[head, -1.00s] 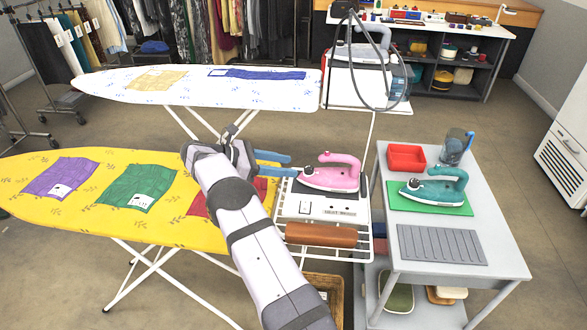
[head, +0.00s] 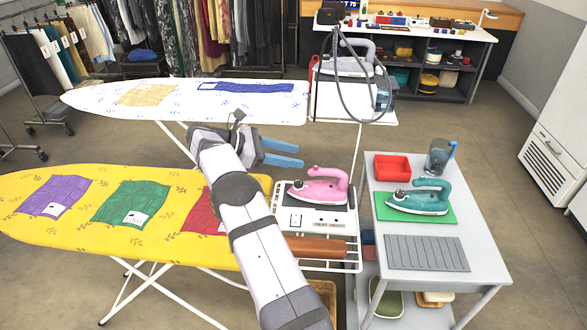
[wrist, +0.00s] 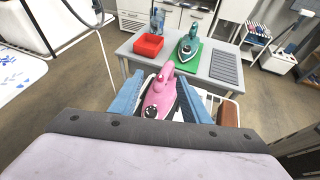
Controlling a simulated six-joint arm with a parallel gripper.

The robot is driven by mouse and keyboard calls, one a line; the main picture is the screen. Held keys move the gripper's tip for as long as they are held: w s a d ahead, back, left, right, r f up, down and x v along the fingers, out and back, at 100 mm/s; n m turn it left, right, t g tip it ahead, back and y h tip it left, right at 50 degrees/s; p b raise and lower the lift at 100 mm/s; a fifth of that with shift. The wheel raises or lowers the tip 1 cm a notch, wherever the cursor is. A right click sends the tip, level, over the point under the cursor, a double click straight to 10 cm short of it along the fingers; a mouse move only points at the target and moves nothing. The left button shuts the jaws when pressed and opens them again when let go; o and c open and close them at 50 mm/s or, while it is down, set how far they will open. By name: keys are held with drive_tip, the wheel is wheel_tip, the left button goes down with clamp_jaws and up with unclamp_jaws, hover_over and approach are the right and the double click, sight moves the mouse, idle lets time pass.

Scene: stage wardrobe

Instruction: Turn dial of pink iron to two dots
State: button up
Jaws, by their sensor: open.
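The pink iron (head: 318,190) rests on the white stand (head: 309,222) at the right end of the yellow ironing board. In the wrist view, the pink iron (wrist: 162,92) lies between and beyond my two blue fingers, its nose toward me. Dark round parts show on its top near the nose; I cannot tell which is the dial, and no dots are readable. My gripper (head: 301,155) is open and empty, up and left of the iron in the head view, apart from it. The wrist view also shows my gripper (wrist: 158,84) with its fingers spread.
A grey table (head: 488,278) to the right holds a red tray (head: 392,167), a teal iron (head: 420,197) on a green mat and a jug (head: 440,157). A brown roll (head: 325,248) lies on the stand front. The yellow board (head: 80,240) is left.

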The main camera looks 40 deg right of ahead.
drive_tip(key=s+d+r+m+g+y+p, duration=0.1)
drive_tip(key=s+d+r+p, duration=0.35)
drive_tip(key=s+r, duration=0.2)
drive_tip(key=s+d+r+m+g+y+p, duration=0.1)
drive_tip(key=s+d+r+y+p, duration=0.15)
drive_tip(key=s+r+p, duration=0.4)
drive_tip(key=n+t+y, duration=0.4)
drive_tip(key=n+t, duration=0.6)
drive_tip(key=n, duration=0.3)
approach(299, 182)
drive_tip(key=shift+w+d, duration=0.1)
drive_tip(key=shift+f+y, duration=0.1)
drive_tip(key=shift+y, duration=0.15)
drive_tip(key=shift+p+x, duration=1.2)
drive_tip(key=shift+x, duration=2.35)
